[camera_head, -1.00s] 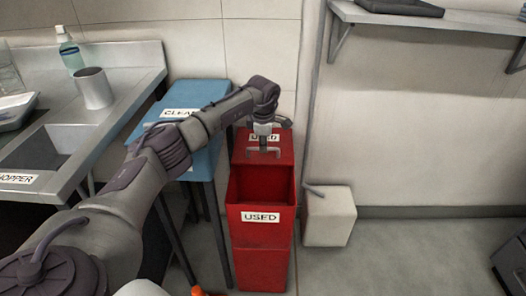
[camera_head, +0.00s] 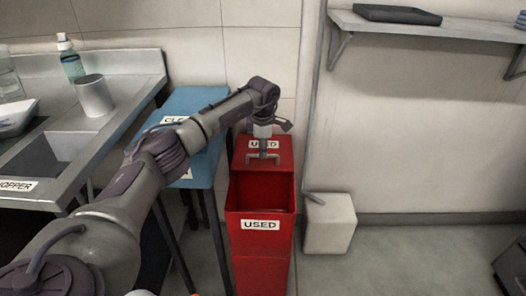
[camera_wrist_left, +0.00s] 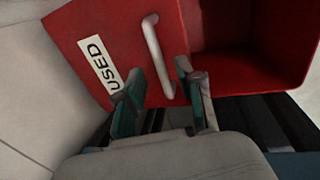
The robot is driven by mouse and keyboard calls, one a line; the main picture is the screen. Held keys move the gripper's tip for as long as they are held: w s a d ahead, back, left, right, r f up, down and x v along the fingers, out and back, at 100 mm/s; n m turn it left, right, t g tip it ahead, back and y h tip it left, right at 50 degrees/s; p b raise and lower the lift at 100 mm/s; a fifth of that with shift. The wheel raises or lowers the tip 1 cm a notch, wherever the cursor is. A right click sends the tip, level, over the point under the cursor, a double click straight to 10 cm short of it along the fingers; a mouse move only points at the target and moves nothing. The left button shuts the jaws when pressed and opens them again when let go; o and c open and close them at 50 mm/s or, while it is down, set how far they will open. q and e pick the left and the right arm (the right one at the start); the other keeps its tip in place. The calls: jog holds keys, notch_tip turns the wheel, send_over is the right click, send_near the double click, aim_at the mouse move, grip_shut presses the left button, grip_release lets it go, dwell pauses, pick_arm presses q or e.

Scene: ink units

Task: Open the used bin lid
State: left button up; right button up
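The red used bin (camera_head: 260,263) stands on the floor, a USED label on its front and its dark inside showing from above. Its red lid panel (camera_head: 284,160), with a second USED label, lies behind this opening; I cannot tell its exact angle. A pale bar handle (camera_wrist_left: 151,40) on the panel shows in the left wrist view, beside the label. My left gripper (camera_head: 263,157) is over the panel at the handle. In the left wrist view its fingers (camera_wrist_left: 158,95) are apart, one on each side of the handle's near end. Contact is unclear. My right gripper is not in view.
A steel sink counter (camera_head: 130,66) is further left. A white box (camera_head: 330,222) sits on the floor to the right. A wall shelf (camera_head: 440,28) is at upper right.

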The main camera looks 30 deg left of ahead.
pick_arm(q)
notch_tip(320, 180, up, 10)
jog(key=s+d, duration=0.1)
jog(key=shift+s, duration=0.4)
jog(key=shift+f, duration=0.15)
